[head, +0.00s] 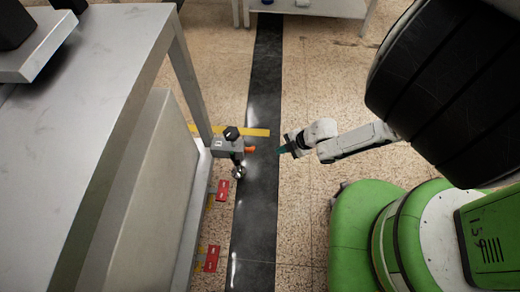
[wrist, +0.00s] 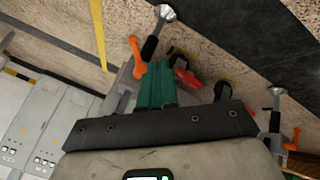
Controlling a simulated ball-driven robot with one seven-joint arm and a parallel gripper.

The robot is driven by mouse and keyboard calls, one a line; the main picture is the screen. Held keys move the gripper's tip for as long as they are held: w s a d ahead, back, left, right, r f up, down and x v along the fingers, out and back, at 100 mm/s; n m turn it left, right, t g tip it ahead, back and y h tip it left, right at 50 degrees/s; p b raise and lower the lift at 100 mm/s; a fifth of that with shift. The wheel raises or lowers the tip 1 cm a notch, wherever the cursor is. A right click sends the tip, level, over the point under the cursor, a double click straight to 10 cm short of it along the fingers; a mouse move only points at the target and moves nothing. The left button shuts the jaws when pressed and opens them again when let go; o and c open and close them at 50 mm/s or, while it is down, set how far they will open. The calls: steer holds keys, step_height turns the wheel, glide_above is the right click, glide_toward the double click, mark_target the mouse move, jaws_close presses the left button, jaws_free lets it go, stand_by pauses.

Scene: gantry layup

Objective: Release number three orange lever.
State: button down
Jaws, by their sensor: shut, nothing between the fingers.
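An orange lever (head: 249,150) sticks out from a grey clamp block (head: 224,148) with a black knob, low beside the bench leg in the head view. The small tag on the block is too small to read. My gripper (head: 282,150), with teal fingers, is just right of this lever, with a visible gap between them. In the wrist view my teal fingers (wrist: 160,68) are shut and empty. One orange lever (wrist: 136,58) shows left of their tips there, and another orange lever (wrist: 294,139) is at the right. I cannot tell which is number three.
A grey bench (head: 100,110) fills the left of the head view. Red tags (head: 211,258) lie near its foot. In the wrist view a red part (wrist: 187,74) and dark wheels lie beyond my fingers.

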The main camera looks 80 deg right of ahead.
mark_target(252, 149)
steer(key=shift+f, duration=0.1)
steer(key=w+d+f+b, duration=0.3)
steer(key=w+f+b, duration=0.3)
steer(key=w+f, duration=0.2)
steer(key=shift+w, duration=0.5)
steer(key=shift+w+a, duration=0.1)
steer(key=shift+r+h, duration=0.1)
steer(key=shift+h, duration=0.2)
